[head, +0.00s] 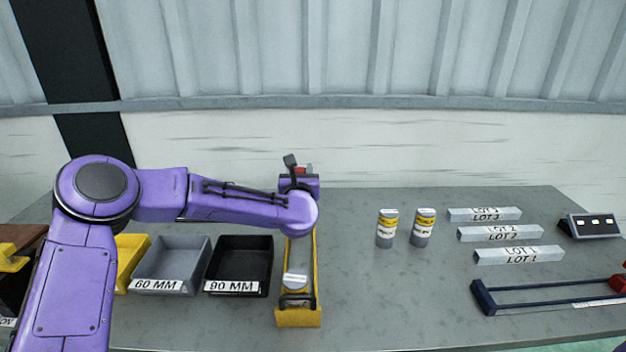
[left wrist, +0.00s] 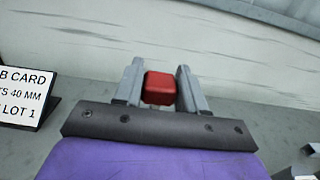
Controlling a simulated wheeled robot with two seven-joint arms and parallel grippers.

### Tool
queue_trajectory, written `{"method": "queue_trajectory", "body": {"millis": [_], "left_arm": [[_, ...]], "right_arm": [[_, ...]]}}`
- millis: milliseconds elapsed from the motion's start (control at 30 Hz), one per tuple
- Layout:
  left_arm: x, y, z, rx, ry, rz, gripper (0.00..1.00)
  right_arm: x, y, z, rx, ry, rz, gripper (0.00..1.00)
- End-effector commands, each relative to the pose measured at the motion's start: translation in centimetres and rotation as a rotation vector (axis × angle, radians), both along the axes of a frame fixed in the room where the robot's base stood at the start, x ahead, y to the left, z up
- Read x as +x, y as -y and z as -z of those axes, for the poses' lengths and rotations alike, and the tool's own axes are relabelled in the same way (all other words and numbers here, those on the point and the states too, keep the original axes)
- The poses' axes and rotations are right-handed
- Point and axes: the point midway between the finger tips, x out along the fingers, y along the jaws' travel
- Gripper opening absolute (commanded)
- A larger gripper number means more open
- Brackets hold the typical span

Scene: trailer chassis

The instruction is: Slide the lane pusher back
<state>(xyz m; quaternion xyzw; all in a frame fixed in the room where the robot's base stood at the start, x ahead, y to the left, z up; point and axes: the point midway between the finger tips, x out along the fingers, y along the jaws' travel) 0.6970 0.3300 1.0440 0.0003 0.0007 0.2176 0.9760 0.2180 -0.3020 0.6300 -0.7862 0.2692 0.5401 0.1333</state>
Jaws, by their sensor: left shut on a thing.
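The yellow lane (head: 310,318) runs away from me on the bench, with a grey labelled can (head: 295,283) lying or standing near its front end. My left gripper (head: 297,167) is at the lane's far end, with my arm covering part of the lane. In the left wrist view, the left gripper (left wrist: 161,88) has its two grey fingers either side of a red block (left wrist: 159,88), which appears to be the lane pusher's handle, and is shut on it. A little of this red also shows in the head view (head: 303,170). My right gripper is not in view.
A grey 60 MM bin (head: 171,287) and a black 90 MM bin (head: 232,288) stand left of the lane. Two cans (head: 387,229), silver lot bars (head: 518,255) and a blue frame (head: 482,297) are to the right. A card (left wrist: 22,98) stands left in the wrist view.

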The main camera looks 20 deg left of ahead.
Motion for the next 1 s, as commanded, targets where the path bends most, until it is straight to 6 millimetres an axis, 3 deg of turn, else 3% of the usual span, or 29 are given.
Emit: {"method": "queue_trajectory", "body": {"millis": [300, 333, 400, 733, 1000], "left_arm": [[0.1, -0.3, -0.4, 0.001, 0.007, -0.006, 0.0], [0.1, -0.3, -0.4, 0.001, 0.007, -0.006, 0.47], [0.1, -0.2, -0.4, 0.001, 0.007, -0.004, 0.62], [-0.3, 0.2, -0.1, 0.001, 0.004, -0.001, 0.62], [-5.7, 2.8, 0.2, -0.001, 0.006, 0.001, 0.62]], "right_arm": [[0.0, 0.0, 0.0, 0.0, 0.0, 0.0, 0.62], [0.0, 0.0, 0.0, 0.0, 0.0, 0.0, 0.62], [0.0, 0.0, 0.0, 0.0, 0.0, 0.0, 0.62], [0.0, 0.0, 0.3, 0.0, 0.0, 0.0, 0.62], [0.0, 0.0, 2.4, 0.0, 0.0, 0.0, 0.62]]}}
